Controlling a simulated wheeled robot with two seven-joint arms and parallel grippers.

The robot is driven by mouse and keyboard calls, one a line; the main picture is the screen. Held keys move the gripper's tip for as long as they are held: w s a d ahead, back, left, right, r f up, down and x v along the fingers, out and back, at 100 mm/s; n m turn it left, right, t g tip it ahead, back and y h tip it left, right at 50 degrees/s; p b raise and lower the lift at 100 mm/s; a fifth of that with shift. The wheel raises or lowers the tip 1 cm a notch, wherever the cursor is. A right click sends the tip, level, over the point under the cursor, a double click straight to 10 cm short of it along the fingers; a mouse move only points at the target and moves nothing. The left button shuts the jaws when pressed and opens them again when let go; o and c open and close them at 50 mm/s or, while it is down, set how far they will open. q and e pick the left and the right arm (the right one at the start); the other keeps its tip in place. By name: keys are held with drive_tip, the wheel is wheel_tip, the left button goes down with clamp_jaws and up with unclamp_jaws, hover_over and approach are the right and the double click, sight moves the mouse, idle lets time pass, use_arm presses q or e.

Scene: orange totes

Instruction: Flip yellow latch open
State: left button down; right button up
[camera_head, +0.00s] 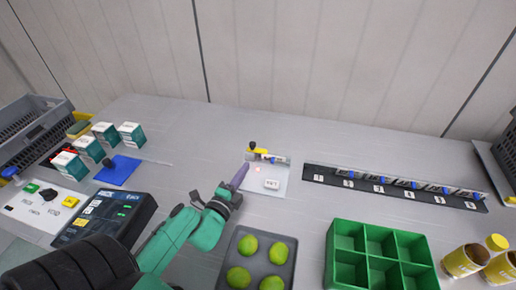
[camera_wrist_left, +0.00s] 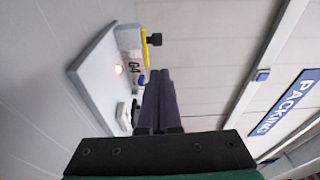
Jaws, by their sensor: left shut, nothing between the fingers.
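The yellow latch (camera_head: 262,153) with a black knob sits at the back of a small light-grey plate (camera_head: 281,181) on the table. In the left wrist view the yellow latch (camera_wrist_left: 144,48) shows at the top, its black knob pointing right. My left gripper (camera_head: 241,172) is shut and empty, its purple fingers beside the plate's left side, apart from the latch in the head view. In the left wrist view the left gripper (camera_wrist_left: 160,75) points toward the latch. A red-white light spot shows on the plate. My right gripper is out of view.
A black rail (camera_head: 393,187) with numbered blue-and-silver parts lies to the right. A tray of limes (camera_head: 235,262), a green divided bin (camera_head: 332,258) and yellow cans (camera_head: 463,262) stand in front. Boxes (camera_head: 131,135) and a control panel (camera_head: 50,207) are left.

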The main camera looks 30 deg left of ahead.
use_arm(q)
drive_tip(key=w, duration=0.2)
drive_tip(key=w+p, duration=0.1)
drive_tip(key=w, duration=0.2)
drive_tip(key=shift+w+a+r, duration=0.1)
drive_tip(key=shift+a+r, duration=0.05)
drive_tip(key=w, duration=0.4)
drive_tip(key=shift+a, duration=0.2)
drive_tip(key=shift+w, duration=0.45)
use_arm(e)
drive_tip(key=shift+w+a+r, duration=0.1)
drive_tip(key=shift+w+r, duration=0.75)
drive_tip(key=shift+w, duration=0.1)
use_arm(q)
drive_tip(key=shift+s, duration=0.1)
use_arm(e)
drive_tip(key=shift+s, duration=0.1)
